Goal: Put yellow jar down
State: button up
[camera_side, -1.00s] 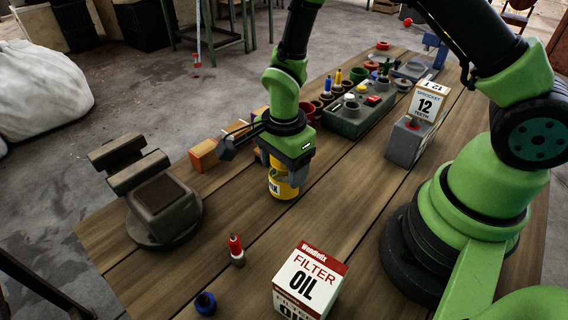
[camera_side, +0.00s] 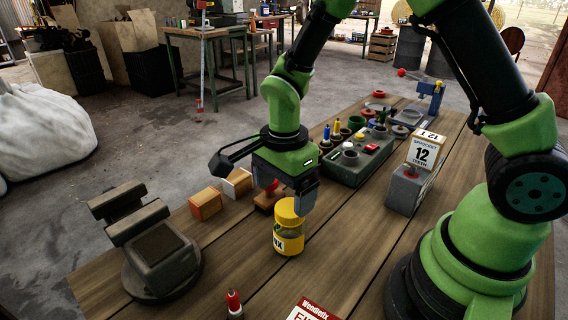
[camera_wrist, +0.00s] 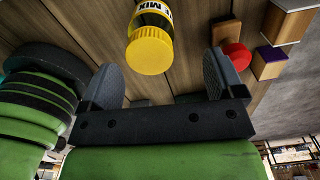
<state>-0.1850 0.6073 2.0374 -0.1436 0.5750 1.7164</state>
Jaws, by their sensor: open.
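The yellow jar (camera_side: 289,236) stands upright on the wooden table, with a yellow lid and a dark-lettered label. My gripper (camera_side: 287,196) is open and just above and behind the jar's lid, partly overlapping it in the side view. In the wrist view the jar (camera_wrist: 150,41) lies beyond the open fingers (camera_wrist: 160,64), its lid facing the camera. Neither finger appears to touch it, and nothing is held.
A wooden block with a red knob (camera_side: 265,201) sits just behind the jar, near the gripper. An orange block (camera_side: 205,204) and a vise (camera_side: 158,256) are left.

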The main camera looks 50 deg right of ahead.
notch_tip(320, 180, up, 6)
jog(key=s+d+r+n+t+y, duration=0.2)
jog(key=s+r+n+t, duration=0.5)
jog(key=s+r+n, duration=0.6)
jog(key=shift+s+d+r+n, duration=0.3)
jog(key=shift+s+n, duration=0.05)
jog(key=shift+n, duration=0.75)
